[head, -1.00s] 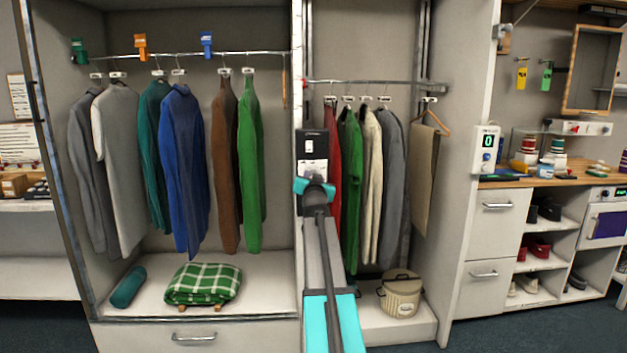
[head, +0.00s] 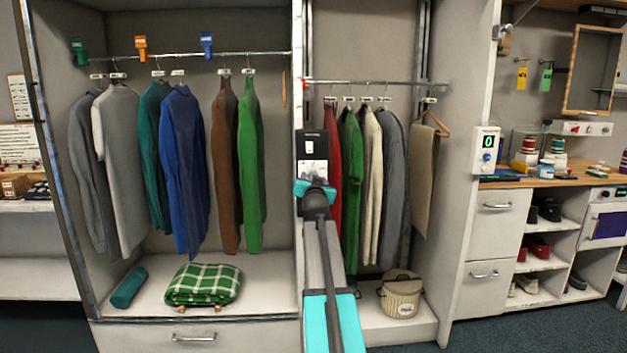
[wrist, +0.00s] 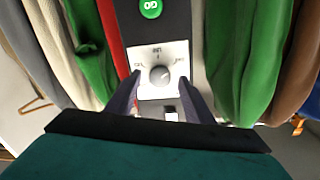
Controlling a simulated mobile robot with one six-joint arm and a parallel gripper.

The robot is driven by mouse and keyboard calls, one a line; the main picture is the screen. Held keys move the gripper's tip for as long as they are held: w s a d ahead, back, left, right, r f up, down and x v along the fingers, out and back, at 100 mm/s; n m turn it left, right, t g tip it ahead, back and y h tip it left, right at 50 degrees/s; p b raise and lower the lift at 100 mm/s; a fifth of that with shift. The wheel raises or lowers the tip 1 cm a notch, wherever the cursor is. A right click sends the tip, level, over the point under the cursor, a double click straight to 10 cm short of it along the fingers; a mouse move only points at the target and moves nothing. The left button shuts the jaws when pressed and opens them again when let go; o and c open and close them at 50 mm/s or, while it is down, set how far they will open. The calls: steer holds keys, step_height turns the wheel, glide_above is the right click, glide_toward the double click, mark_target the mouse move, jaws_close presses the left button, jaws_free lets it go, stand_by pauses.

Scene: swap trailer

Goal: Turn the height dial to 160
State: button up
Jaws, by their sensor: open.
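The dial, a small round grey knob (wrist: 159,76), sits on a white plate with several small marks around it. The wrist view is upside down and the marks are too blurred to read surely. In the head view the white plate (head: 313,168) shows on a dark upright panel (head: 312,139), and the knob is hidden behind my gripper. My gripper (wrist: 159,83) is open, with one dark finger on each side of the plate below the knob. I cannot tell whether the fingers touch it. A green round button (wrist: 151,8) is on the same panel.
Hanging clothes flank the panel closely: a green garment (head: 250,165) on the left and a red one (head: 334,165) on the right. A white box with a green digit display (head: 487,142) is on the partition at right. A basket (head: 400,297) stands low right.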

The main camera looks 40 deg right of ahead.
steer(key=p+v, duration=0.1)
steer(key=v, duration=1.1)
stand_by(0.4)
steer(key=shift+s+a, duration=0.1)
steer(key=shift+a, duration=0.05)
stand_by(0.3)
